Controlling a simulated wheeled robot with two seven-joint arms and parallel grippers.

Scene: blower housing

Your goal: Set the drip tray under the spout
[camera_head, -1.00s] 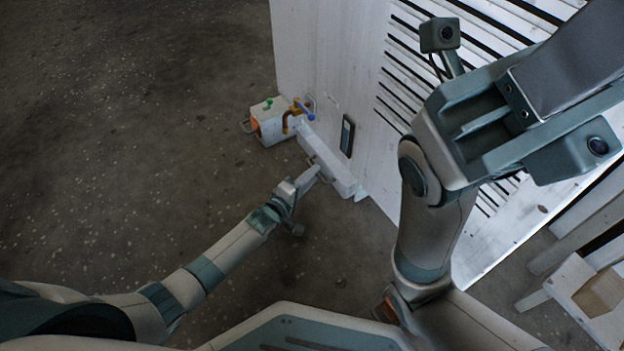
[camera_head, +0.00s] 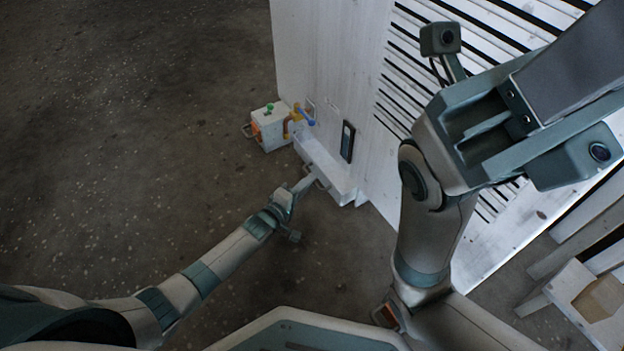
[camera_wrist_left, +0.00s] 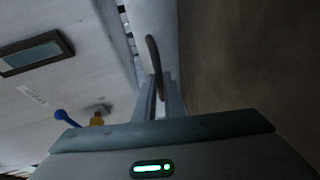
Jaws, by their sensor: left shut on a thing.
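The drip tray (camera_head: 322,164) is a long, white, shallow trough beside the white panel. My left gripper (camera_head: 309,182) is shut on the handle on its near long side. In the left wrist view the jaws (camera_wrist_left: 160,95) close on the dark, thin handle, with the pale tray wall (camera_wrist_left: 153,22) beyond. The spout (camera_head: 293,122) is a yellow-brown pipe with a blue lever, on the panel past the tray's far end. I cannot tell whether the tray touches the panel or the floor. My right arm rises at the right, with its jaws out of sight.
The white housing panel (camera_head: 330,60) has dark slots and a small dark display (camera_head: 347,141). A white box (camera_head: 270,127) with a green knob stands on the floor beside the spout. The floor at left is clear.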

